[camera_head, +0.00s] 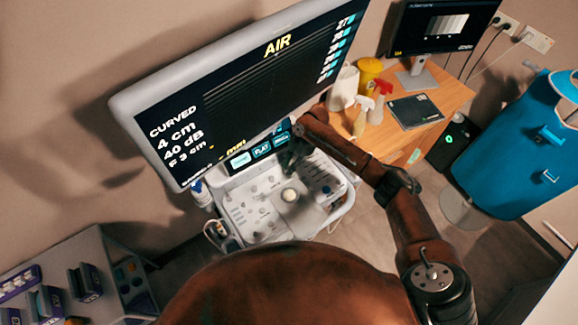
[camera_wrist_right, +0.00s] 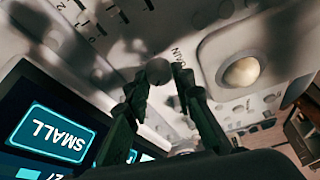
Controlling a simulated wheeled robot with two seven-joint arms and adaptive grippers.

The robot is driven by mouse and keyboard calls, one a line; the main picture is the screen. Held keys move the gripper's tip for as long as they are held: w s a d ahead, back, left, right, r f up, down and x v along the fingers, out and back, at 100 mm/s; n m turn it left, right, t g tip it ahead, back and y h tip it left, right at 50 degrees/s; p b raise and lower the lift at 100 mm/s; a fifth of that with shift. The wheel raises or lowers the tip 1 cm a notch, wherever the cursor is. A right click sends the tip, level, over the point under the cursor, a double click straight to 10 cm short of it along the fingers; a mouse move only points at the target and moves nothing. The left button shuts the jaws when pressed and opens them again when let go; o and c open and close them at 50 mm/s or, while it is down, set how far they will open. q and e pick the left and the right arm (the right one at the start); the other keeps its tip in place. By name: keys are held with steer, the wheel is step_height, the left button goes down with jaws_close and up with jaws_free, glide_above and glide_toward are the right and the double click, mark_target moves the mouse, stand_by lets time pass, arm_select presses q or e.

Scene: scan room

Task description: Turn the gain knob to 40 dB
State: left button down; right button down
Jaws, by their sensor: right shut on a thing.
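The gain knob (camera_wrist_right: 158,72) is a small round grey knob on the console panel, with the word GAIN beside it in the wrist view. My right gripper (camera_wrist_right: 163,84) is shut on it, one finger on each side. In the head view my right gripper (camera_head: 292,156) is at the upper part of the control panel (camera_head: 258,205) and hides the knob. The big monitor (camera_head: 230,85) reads AIR, CURVED, 4 cm, 40 dB and F 3 cm. My left gripper is not in view.
A pale trackball (camera_wrist_right: 241,72) sits close to the knob. Touch keys (camera_head: 262,150) lie just below the monitor. A wooden desk (camera_head: 450,92) with spray bottles and a second screen (camera_head: 440,28) stands behind. A purple-boxed cart (camera_head: 90,245) is at left.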

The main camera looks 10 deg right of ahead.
steer(key=c, duration=1.7)
jaws_free()
steer(key=shift+o, duration=0.2)
steer(key=v, duration=0.7)
steer(key=shift+r, duration=0.25)
steer(key=shift+d, duration=0.15)
